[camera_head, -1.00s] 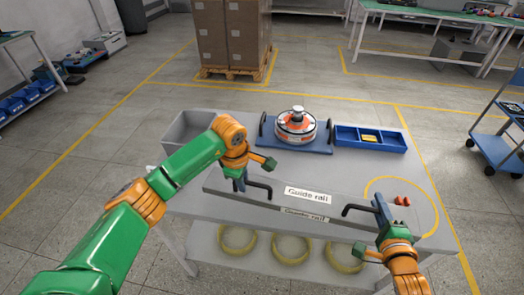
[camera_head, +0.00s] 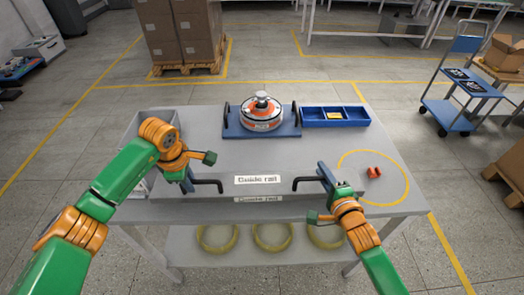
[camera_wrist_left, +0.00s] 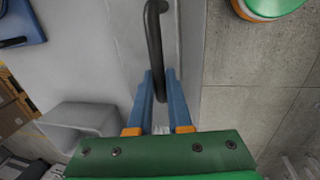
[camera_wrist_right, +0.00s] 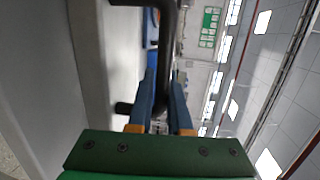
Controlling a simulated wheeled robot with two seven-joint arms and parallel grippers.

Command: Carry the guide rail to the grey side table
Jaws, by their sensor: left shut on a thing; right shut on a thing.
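The guide rail (camera_head: 225,190) is a long grey bar with white "Guide rail" labels and a black handle near each end. It lies along the front of the grey table (camera_head: 205,140); I cannot tell whether it touches the top. My left gripper (camera_head: 189,184) is shut on the left handle (camera_head: 208,183), which also shows between its blue fingers in the left wrist view (camera_wrist_left: 154,60). My right gripper (camera_head: 325,174) is shut on the right handle (camera_head: 304,181), seen also in the right wrist view (camera_wrist_right: 166,50). I cannot tell whether this table is the side table.
The table carries a motor (camera_head: 262,112) on a blue base, a blue divided tray (camera_head: 310,117), a grey bin (camera_head: 135,127) and red parts (camera_head: 374,172) in a yellow circle. Yellow rings (camera_head: 272,236) lie on its lower shelf. A blue cart (camera_head: 468,85) and cartons stand at right.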

